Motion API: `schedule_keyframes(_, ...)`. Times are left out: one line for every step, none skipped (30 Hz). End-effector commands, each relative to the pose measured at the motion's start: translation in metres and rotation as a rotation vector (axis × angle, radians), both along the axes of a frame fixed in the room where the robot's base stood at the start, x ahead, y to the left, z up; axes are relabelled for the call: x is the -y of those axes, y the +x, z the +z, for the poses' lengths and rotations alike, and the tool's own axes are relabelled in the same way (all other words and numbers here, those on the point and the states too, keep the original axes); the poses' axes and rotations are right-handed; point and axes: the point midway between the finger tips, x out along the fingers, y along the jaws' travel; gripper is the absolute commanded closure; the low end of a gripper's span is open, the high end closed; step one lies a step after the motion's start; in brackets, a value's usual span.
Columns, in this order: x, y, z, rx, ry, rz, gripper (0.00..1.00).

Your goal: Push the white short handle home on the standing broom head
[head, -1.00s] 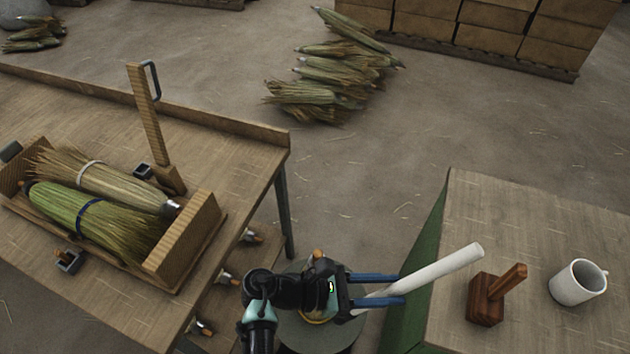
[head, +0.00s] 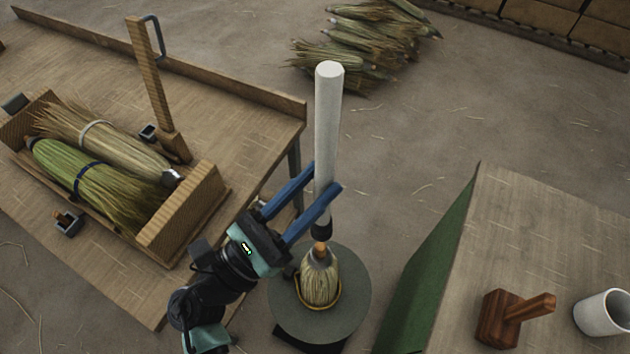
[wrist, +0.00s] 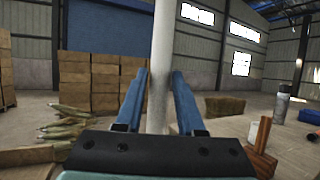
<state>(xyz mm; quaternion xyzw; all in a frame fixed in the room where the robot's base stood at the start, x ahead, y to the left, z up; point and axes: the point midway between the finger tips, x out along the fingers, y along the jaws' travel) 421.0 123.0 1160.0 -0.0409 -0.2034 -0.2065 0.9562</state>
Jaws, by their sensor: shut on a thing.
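The white short handle (head: 328,120) stands upright in the head view, with a dark lower end. My gripper (head: 327,188) has its blue fingers closed around its lower part. The handle also shows between the fingers in the wrist view (wrist: 162,70). The broom head (head: 320,281) stands upright on a round grey stand (head: 355,305), its wooden tip pointing up. The handle's dark end is right above that tip in the picture; I cannot tell whether they touch.
A bench (head: 238,112) at left holds a wooden tray (head: 190,215) with two brush bundles and an upright wooden post (head: 150,85). A table (head: 560,230) at right bears a wooden mallet (head: 505,318) and a white mug (head: 602,314). Corn-like bundles lie on the floor behind.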

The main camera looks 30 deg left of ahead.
Motion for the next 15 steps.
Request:
schedule_keyframes(0.000,0.000,-0.006,0.001,0.000,0.000,1.00)
schedule_keyframes(0.000,0.000,-0.007,0.001,0.000,0.000,1.00)
schedule_keyframes(0.000,0.000,-0.010,0.000,0.001,0.000,1.00)
schedule_keyframes(0.000,0.000,-0.012,0.000,0.001,0.000,1.00)
schedule_keyframes(0.000,0.000,-0.014,0.000,0.001,0.000,1.00)
schedule_keyframes(0.000,0.000,-0.016,0.000,0.001,0.000,1.00)
schedule_keyframes(0.000,0.000,-0.018,0.001,0.001,-0.001,1.00)
schedule_keyframes(0.000,0.000,-0.020,0.001,0.001,-0.001,1.00)
schedule_keyframes(0.000,0.000,-0.022,0.001,0.001,-0.001,1.00)
schedule_keyframes(0.000,0.000,-0.024,0.001,0.001,-0.001,1.00)
schedule_keyframes(0.000,0.000,-0.026,0.001,0.001,-0.001,1.00)
schedule_keyframes(0.000,0.000,-0.028,0.001,0.001,-0.001,1.00)
schedule_keyframes(0.000,0.000,-0.030,0.001,0.001,-0.001,1.00)
schedule_keyframes(0.000,0.000,-0.032,0.001,0.002,-0.001,1.00)
schedule_keyframes(0.000,0.000,-0.034,0.001,0.002,-0.001,1.00)
